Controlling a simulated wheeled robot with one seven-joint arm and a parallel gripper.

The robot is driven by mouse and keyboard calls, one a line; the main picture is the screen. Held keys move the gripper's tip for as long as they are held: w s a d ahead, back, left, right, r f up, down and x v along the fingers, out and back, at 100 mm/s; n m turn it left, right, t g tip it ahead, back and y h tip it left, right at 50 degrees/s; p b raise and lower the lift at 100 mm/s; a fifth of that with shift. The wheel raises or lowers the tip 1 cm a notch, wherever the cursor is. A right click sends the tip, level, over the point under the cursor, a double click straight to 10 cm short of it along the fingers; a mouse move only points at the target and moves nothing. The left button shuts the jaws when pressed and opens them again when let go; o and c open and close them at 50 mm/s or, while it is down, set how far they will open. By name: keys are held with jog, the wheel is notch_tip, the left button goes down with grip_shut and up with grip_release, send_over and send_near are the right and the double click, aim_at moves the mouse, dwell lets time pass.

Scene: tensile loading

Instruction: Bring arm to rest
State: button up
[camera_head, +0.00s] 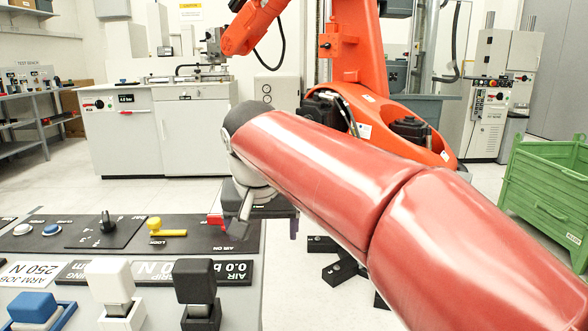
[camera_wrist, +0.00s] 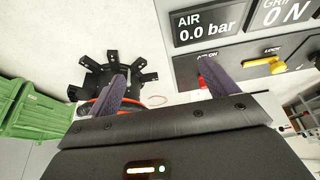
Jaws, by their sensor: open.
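My arm shows in the head view as a large red link reaching from the lower right to the middle. My gripper (camera_wrist: 164,73) is open in the wrist view, its two dark purple fingers wide apart with nothing between them. One finger lies in front of the control panel (camera_wrist: 240,54), near the red AIR ON switch (camera_wrist: 203,84); whether it touches is not clear. In the head view the gripper is mostly hidden behind my arm, beyond the panel's right end (camera_head: 250,238). The displays read AIR 0.0 bar and GRIP 0 N.
The panel carries a yellow LOCK lever (camera_head: 165,228), a black knob (camera_head: 107,222), and blue, white and black block switches. An orange industrial robot (camera_head: 362,100) stands behind my arm. Green crates (camera_head: 548,190) are at the right. A black star-shaped base (camera_wrist: 117,75) lies on open floor.

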jog(key=s+d+f, duration=0.3)
jog(key=s+d, duration=0.2)
jog(key=d, duration=0.3)
jog(key=s+d+f, duration=0.3)
jog(key=s+d, duration=0.2)
jog(key=d, duration=0.2)
jog(key=s+d+f+t, duration=0.1)
jog(key=s+d+f, duration=0.4)
jog(key=s+f, duration=0.3)
jog(key=shift+s+d+f+m, duration=0.3)
jog(key=shift+s+d+f, duration=0.05)
jog(key=shift+s+d, duration=0.05)
